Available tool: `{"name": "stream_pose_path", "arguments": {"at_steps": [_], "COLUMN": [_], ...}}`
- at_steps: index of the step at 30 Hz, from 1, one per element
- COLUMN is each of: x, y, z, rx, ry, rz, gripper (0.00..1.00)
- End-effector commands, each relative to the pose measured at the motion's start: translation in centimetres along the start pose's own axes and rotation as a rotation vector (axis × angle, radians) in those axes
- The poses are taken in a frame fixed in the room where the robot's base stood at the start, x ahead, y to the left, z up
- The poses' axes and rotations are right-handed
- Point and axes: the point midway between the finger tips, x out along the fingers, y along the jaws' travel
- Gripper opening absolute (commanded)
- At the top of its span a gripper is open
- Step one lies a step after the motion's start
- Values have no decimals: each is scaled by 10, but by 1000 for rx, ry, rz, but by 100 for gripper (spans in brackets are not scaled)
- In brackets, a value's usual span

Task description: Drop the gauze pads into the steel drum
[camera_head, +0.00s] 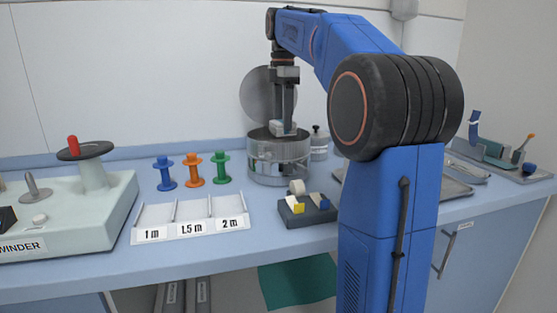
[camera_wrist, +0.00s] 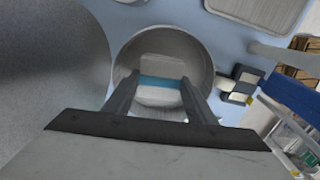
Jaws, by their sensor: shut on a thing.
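The steel drum (camera_head: 279,168) stands on the blue counter near the wall, its round lid (camera_head: 256,95) tipped up behind it. My gripper (camera_head: 283,128) points straight down over the drum's open mouth. It is shut on the gauze pads (camera_head: 283,129), a white stack at about the height of the rim. In the wrist view the gauze pads (camera_wrist: 161,95) show a blue band between my two fingers, framed by the drum's round wall (camera_wrist: 205,58). The drum's floor is mostly hidden behind the pads.
A small dark block with rolls (camera_head: 308,211) sits in front of the drum. Blue, orange and green spools (camera_head: 193,170) and a labelled white tray (camera_head: 190,217) are to the left, beyond them a winder (camera_head: 70,215). A lidded jar (camera_head: 319,143) stands right beside the drum.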

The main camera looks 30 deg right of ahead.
Motion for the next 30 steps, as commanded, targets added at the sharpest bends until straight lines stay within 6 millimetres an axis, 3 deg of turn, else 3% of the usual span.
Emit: {"name": "stream_pose_path", "arguments": {"at_steps": [12,13,15,25,30], "x": [5,5,5,3,-14], "y": [0,0,0,0,1], "z": [0,0,0,0,0], "rx": [0,0,0,0,0], "ry": [0,0,0,0,0], "rz": [1,1,1,1,2], "gripper": [30,58,72,72,72]}}
